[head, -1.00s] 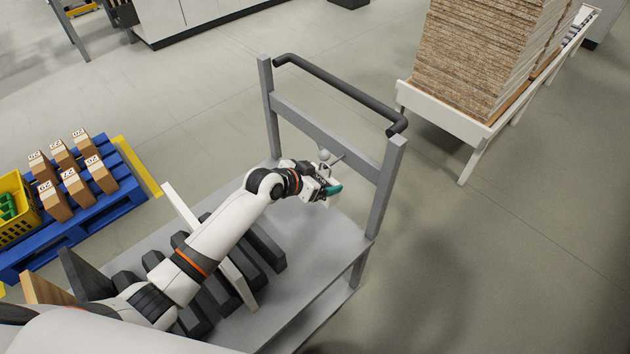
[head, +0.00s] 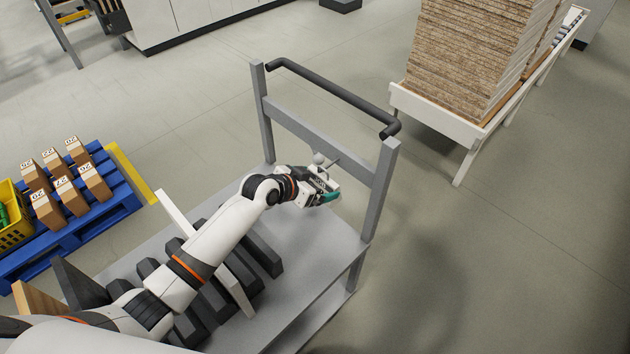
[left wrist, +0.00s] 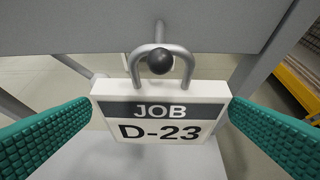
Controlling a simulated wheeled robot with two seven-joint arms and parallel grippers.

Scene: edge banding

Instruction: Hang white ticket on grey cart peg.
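The white ticket (left wrist: 160,112) reads "JOB D-23" and has a grey metal loop (left wrist: 137,66) on top. In the left wrist view the loop is around the grey cart peg, with the peg's dark ball end (left wrist: 160,62) in front of the loop's opening. In the head view my left gripper (head: 326,192) is just below the peg (head: 319,159). The ticket is hard to make out there. My right gripper is not in view.
The grey cart (head: 315,235) has upright posts, a crossbar (head: 290,123) and a dark handle (head: 335,93). Dark blocks (head: 262,255) lie on its deck under my left arm. A blue pallet with boxes (head: 120,200) stands left; stacked boards (head: 465,60) stand right.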

